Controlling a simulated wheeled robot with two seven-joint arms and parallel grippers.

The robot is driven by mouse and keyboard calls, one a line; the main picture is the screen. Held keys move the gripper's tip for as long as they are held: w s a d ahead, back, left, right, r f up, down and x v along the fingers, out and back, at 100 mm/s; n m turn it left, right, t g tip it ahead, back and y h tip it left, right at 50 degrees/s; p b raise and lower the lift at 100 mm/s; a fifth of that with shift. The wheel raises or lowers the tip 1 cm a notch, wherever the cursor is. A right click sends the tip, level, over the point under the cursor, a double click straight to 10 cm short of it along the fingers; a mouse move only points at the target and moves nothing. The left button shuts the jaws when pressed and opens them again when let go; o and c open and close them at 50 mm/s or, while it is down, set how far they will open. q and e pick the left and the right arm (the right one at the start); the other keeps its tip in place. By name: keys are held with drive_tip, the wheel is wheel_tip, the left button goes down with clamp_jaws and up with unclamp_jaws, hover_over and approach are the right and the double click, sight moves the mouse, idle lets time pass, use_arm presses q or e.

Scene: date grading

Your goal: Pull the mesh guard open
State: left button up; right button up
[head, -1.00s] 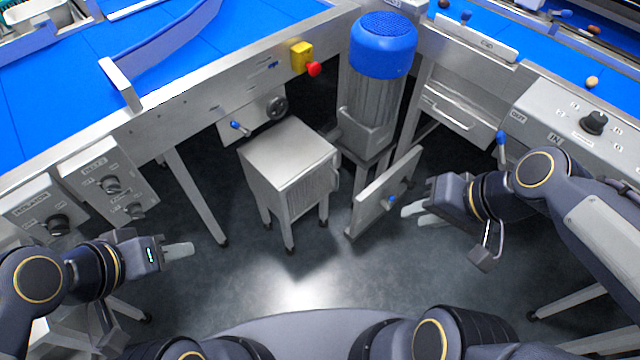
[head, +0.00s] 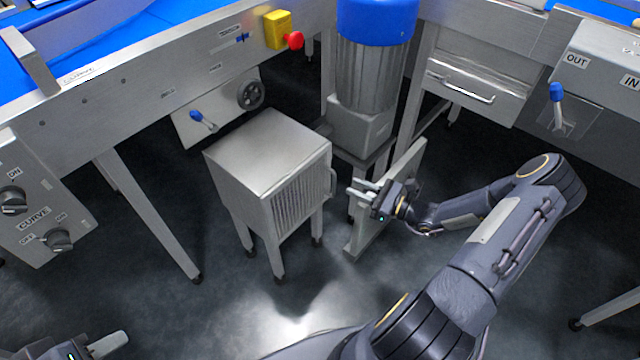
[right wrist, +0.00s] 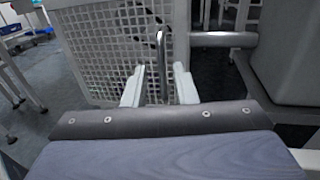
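The mesh guard (head: 299,189) is the grille front of a grey metal box on legs in the head view. Its mesh (right wrist: 112,50) fills the left middle of the right wrist view. A bar handle (head: 333,183) stands out from it; in the right wrist view the handle (right wrist: 162,65) is upright between my fingers. My right gripper (head: 362,188) is open, its fingers pointing at the handle with a small gap in the head view. The right wrist view shows its fingers (right wrist: 158,88) apart, one each side. My left gripper (head: 108,344) is at the bottom left, mostly cut off.
A grey upright panel (head: 385,205) stands close beside my right gripper. A blue-topped motor (head: 375,80) is behind the box. A conveyor frame with a yellow box and red button (head: 293,40) runs along the back left. The floor in front is clear.

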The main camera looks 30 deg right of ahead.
drive_tip(key=b, duration=0.2)
hover_over(334, 194)
drive_tip(key=shift+w+d, duration=0.1)
drive_tip(key=shift+w, duration=0.25)
drive_tip(key=shift+c, duration=0.2)
clamp_jaws()
